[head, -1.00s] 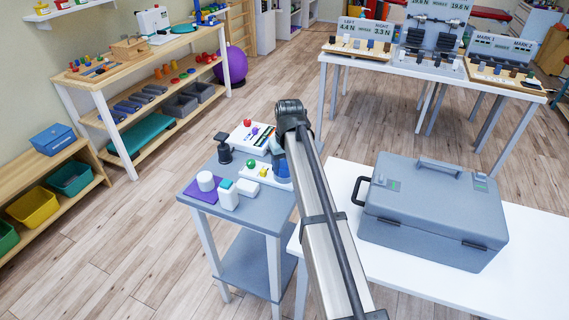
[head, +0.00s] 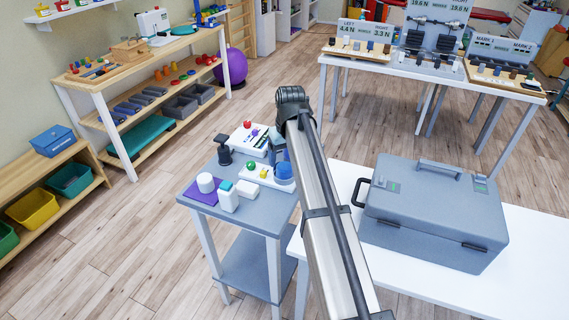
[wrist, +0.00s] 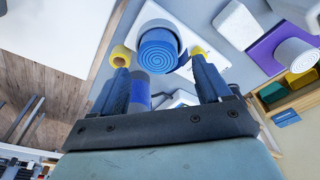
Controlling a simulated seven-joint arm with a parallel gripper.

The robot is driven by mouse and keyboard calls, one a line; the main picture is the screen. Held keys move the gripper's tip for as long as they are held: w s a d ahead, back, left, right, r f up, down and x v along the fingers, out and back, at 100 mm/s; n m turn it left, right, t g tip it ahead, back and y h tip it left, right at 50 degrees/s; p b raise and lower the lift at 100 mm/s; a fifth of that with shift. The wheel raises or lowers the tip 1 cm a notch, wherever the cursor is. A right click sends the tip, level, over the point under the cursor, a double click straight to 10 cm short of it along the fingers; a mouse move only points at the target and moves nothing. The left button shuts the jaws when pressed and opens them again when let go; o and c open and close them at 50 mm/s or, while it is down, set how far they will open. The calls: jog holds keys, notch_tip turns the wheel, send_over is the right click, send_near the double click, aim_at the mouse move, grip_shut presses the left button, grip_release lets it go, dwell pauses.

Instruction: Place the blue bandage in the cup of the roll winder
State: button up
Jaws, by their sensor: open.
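The blue bandage (head: 284,171) is a blue roll at the right end of a white-based device on the small grey table, which looks like the roll winder (head: 258,176). In the wrist view the bandage (wrist: 159,50) shows its spiral end, with a pale round cup (wrist: 150,27) around it; how deep it sits cannot be told. My gripper (wrist: 160,54) is open, its yellow-tipped fingers apart on either side of the roll in the picture, with visible gaps. In the head view my arm hides most of the gripper. Another blue cylinder (wrist: 138,90) shows between the fingers.
A dark stand (head: 223,150) and another white device (head: 247,140) stand behind. A grey case (head: 430,215) on a white table is to the right.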

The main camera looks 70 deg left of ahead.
aim_at(287, 171)
notch_tip(287, 171, up, 8)
jog(key=d, duration=0.1)
jog(key=shift+f, duration=0.25)
jog(key=shift+d, duration=0.1)
